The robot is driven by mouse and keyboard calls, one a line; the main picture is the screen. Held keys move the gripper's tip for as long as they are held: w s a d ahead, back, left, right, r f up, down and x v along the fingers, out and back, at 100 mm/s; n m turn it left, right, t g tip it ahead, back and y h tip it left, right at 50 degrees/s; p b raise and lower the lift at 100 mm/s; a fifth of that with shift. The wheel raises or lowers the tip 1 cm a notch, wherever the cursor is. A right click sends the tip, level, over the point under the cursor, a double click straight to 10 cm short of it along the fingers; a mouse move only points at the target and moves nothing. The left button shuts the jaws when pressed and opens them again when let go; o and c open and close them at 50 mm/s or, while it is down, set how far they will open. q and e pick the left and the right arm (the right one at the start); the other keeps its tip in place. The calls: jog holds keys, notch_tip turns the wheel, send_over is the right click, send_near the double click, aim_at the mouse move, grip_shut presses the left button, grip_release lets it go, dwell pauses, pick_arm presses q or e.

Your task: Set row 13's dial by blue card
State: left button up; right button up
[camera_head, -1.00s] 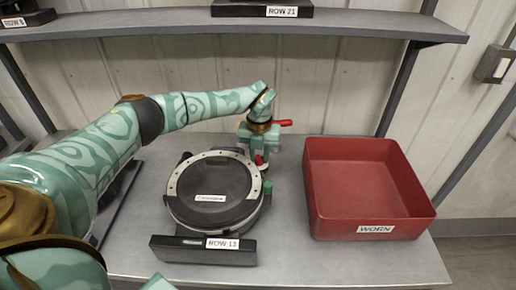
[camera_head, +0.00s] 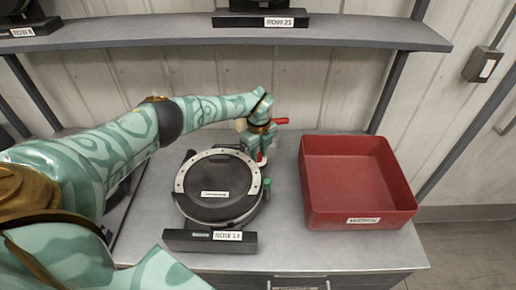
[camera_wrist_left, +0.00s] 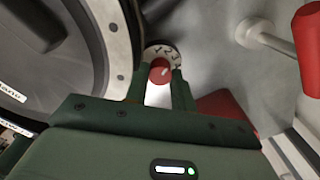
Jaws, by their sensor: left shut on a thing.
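The round seed meter (camera_head: 186,200) with a dark lid and pale bolted ring sits on the bench behind a ROW 13 label (camera_head: 228,236). Its dial, a red knob (camera_wrist_left: 159,72) on a white marked disc (camera_wrist_left: 163,52), is at the housing's edge in the left wrist view. My left gripper (camera_wrist_left: 157,86) is shut on the red knob, one finger on each side. In the head view my left gripper (camera_head: 262,158) reaches down at the meter's back right. The dial's markings are too small to read surely. No blue card shows. My right gripper is not in view.
A red open bin (camera_head: 360,222) stands right of the meter. A red-ended lever (camera_head: 281,121) is just behind my left gripper. A grey shelf (camera_head: 250,36) with a ROW 21 unit (camera_head: 262,18) runs above the bench.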

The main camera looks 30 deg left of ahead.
pick_arm(q)
jog(key=shift+r+n+p, duration=0.1)
jog(key=shift+n+p, duration=0.2)
jog(key=shift+n, duration=0.3)
jog(key=o, duration=1)
jog(key=shift+d, duration=0.1)
